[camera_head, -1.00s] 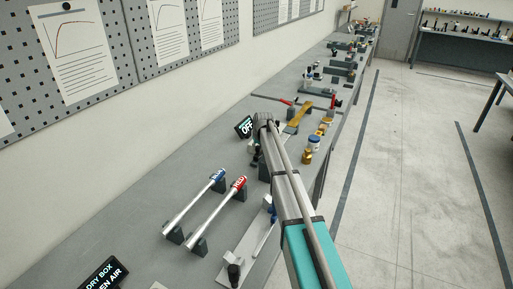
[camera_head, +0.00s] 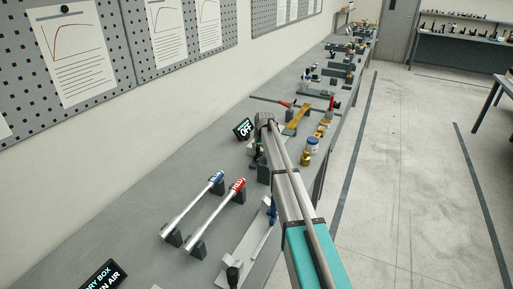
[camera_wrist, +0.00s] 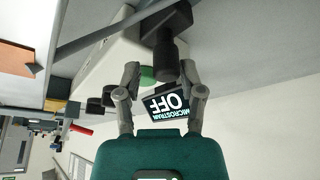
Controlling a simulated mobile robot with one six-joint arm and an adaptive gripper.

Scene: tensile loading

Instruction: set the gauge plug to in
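My gripper (camera_wrist: 160,69) is open, its two grey fingers spread apart in the wrist view. A black cylindrical knob on a dark block, perhaps the gauge plug (camera_wrist: 166,58), reaches down between the fingertips, close to the right finger. I cannot tell whether they touch. A green disc (camera_wrist: 147,75) lies beside it, partly behind. A small black display (camera_wrist: 167,103) reading "MICROSTRAIN OFF" stands beyond the fingers. In the head view, the display (camera_head: 243,130) stands left of my arm's end, and my arm hides most of the gripper and the plug area.
Two silver bars, one with a blue end (camera_head: 193,206) and one with a red end (camera_head: 216,219), lie on black supports.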

